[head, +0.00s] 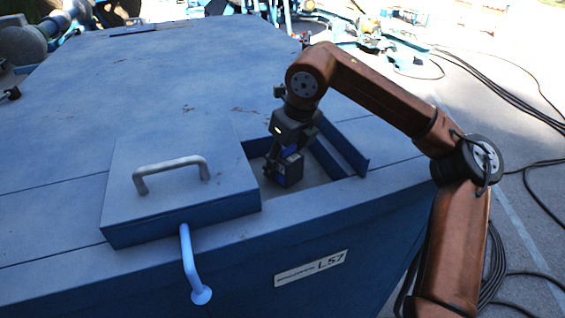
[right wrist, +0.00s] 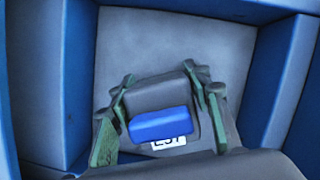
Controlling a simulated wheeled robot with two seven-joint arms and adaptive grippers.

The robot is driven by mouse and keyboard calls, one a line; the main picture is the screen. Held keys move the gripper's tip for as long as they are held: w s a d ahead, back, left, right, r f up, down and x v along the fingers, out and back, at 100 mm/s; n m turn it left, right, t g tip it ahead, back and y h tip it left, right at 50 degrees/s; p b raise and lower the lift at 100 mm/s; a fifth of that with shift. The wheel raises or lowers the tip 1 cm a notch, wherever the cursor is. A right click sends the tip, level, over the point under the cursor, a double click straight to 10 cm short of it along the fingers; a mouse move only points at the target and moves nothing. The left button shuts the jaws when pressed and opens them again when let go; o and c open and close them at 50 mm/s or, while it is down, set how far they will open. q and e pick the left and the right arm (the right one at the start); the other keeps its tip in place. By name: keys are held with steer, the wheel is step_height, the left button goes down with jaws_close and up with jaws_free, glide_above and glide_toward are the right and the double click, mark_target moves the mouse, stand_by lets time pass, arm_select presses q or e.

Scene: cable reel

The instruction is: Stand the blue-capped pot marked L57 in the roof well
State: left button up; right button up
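The roof well (head: 318,180) is an open blue-walled recess with a grey floor beside the lid, and its walls and floor (right wrist: 225,45) fill the right wrist view. The pot (right wrist: 152,95) is dark grey with a bright blue cap (right wrist: 160,124) and a white label, partly hidden, reading L57. It is inside the well's outline. My right gripper (head: 281,168) reaches down into the well, its green-padded fingers (right wrist: 160,100) at both sides of the pot and appearing shut on it. I cannot tell whether the pot's base touches the floor. My left gripper is out of view.
A square blue lid (head: 170,170) with a grey handle lies left of the well. A raised blue flap (head: 343,148) edges the well's right side. A plate (head: 311,267) on the front wall reads L57. Black cables (head: 505,100) lie on the ground at right.

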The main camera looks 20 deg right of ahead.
mark_target(291, 156)
steer(key=shift+o, duration=0.7)
steer(key=shift+w, duration=0.1)
steer(key=shift+o, duration=1.1)
steer(key=shift+d, duration=0.15)
steer(key=shift+s+r, duration=0.1)
steer(key=shift+s, duration=0.2)
steer(key=shift+w, duration=0.1)
steer(key=shift+w+r, duration=0.1)
steer(key=shift+r, duration=0.2)
steer(key=b+v, duration=0.1)
steer(key=v, duration=0.9)
steer(key=shift+r+b, duration=0.2)
steer(key=shift+b, duration=0.15)
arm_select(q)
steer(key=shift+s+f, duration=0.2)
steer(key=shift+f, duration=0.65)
arm_select(e)
steer(key=shift+s+r, duration=0.4)
steer(key=shift+r, duration=0.2)
